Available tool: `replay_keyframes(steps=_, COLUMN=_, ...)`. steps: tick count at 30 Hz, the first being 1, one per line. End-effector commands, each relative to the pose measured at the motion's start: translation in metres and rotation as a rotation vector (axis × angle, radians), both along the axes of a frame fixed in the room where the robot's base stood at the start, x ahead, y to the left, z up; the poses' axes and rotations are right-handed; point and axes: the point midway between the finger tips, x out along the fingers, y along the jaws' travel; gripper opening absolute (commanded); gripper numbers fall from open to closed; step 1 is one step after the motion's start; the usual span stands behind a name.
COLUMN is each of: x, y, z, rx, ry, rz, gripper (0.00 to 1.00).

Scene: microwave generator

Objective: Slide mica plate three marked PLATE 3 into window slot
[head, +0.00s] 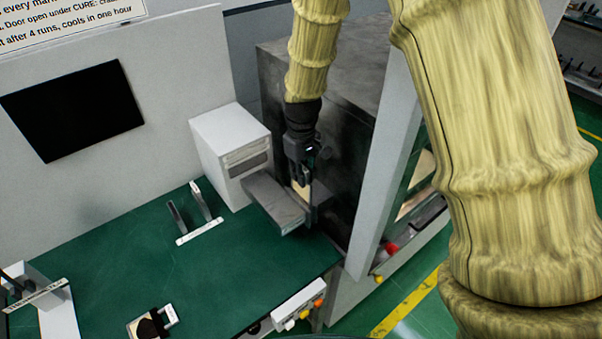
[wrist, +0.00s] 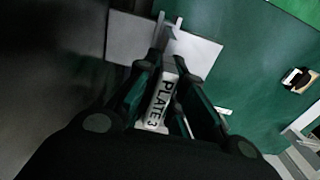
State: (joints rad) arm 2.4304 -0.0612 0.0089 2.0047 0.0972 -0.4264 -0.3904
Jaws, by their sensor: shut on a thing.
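The mica plate (wrist: 161,104), marked PLATE 3 on a white label, is between the fingers of my gripper (wrist: 166,85) in the wrist view. In the head view my gripper (head: 303,178) points down, shut on the plate, beside the dark metal box. A grey ledge (head: 272,200) lies just beneath and left of the gripper; in the wrist view its pale surface (wrist: 128,38) has an upright slotted piece (wrist: 166,32) near the plate's far end. I cannot tell whether the plate is inside the slot or only in front of it.
A white box unit (head: 232,150) stands left of the gripper. A small rack with two uprights (head: 199,236) and a black-and-tan item (head: 151,325) are on the green bench (head: 240,265). A pale door panel (head: 385,165) stands close on the right. The bench's middle is clear.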

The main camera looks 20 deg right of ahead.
Motion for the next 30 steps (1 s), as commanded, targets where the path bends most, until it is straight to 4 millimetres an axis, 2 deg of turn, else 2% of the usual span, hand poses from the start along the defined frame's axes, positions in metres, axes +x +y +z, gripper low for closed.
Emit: replay_keyframes(steps=30, x=0.0, y=0.0, z=-0.016, rx=0.0, ry=0.0, rz=0.0, gripper=0.0)
